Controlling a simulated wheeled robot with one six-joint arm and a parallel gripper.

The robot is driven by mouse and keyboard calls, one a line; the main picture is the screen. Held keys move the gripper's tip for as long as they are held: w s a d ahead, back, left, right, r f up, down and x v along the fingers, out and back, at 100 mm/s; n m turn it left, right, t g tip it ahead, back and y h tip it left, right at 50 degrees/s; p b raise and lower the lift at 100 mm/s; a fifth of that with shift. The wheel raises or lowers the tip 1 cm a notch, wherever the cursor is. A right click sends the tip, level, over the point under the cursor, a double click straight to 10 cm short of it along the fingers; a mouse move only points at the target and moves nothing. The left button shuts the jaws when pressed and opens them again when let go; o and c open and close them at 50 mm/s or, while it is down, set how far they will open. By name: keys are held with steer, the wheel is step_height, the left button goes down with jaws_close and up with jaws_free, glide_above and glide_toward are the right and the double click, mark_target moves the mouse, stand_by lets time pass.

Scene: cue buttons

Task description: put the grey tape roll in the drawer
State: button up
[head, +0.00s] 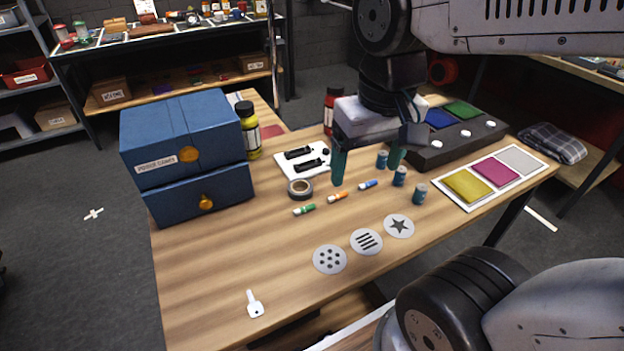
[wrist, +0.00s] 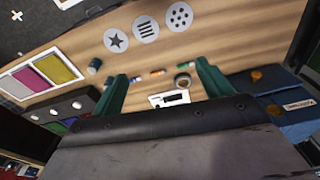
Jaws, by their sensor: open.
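The grey tape roll (head: 300,188) lies flat on the table in front of the white switch plate, just right of the blue drawer unit. In the wrist view the tape roll (wrist: 184,82) shows beside one fingertip. The wrist view shows both fingers (wrist: 160,88) spread wide.
A yellow bottle (head: 248,130) stands beside the drawer unit, and a red bottle (head: 330,110) stands behind. A white key (head: 254,304) lies on the clear front left.

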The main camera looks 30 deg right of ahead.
steer(key=w+a+f+m, duration=0.1)
steer(key=w+f+m, duration=0.25)
steer(key=w, duration=0.65)
steer(key=m+g, duration=0.1)
steer(key=m, duration=0.1)
glide_toward(300, 182)
steer(key=s, duration=0.3)
steer(key=f, duration=0.2)
steer(key=w+f, duration=0.1)
steer(key=f, duration=0.5)
steer(key=shift+w+a+f, duration=0.2)
steer(key=shift+w+a, duration=0.1)
steer(key=shift+a, duration=0.05)
steer(key=c, duration=1.1)
steer(key=shift+c, duration=0.2)
